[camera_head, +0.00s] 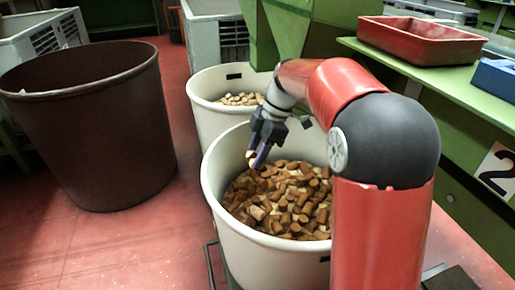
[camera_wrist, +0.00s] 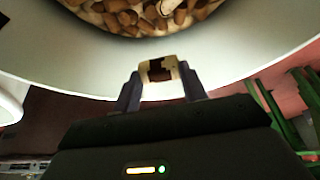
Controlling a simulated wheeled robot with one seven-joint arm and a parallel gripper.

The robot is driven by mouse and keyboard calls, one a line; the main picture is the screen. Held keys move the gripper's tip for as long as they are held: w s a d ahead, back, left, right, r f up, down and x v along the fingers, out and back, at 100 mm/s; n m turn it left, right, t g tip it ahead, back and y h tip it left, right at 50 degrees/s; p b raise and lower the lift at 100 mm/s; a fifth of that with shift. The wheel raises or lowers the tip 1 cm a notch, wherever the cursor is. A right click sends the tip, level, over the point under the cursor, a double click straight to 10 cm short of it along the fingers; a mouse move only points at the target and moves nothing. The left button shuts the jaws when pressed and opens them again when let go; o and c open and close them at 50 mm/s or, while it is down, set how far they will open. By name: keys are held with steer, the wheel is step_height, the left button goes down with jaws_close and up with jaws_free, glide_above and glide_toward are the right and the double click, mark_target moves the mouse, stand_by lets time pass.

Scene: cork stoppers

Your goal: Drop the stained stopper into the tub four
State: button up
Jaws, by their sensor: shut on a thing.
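My gripper (camera_head: 260,150) is shut on a pale cork stopper (camera_wrist: 160,70) with dark brown stains. The stopper shows clearly between the fingertips (camera_wrist: 161,84) in the wrist view, and small and partly hidden in the head view (camera_head: 251,155). In the head view my gripper hangs above the left back part of the near white tub (camera_head: 215,178), which holds many brown and tan stoppers (camera_head: 285,200). The wrist view shows this tub's pale wall (camera_wrist: 70,60) beyond the stopper. No number four is readable on any tub.
A second white tub (camera_head: 205,112) with pale stoppers and a dark mark stands behind the near one. A big brown bin (camera_head: 90,130) stands at left.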

steer(key=shift+f, duration=0.65)
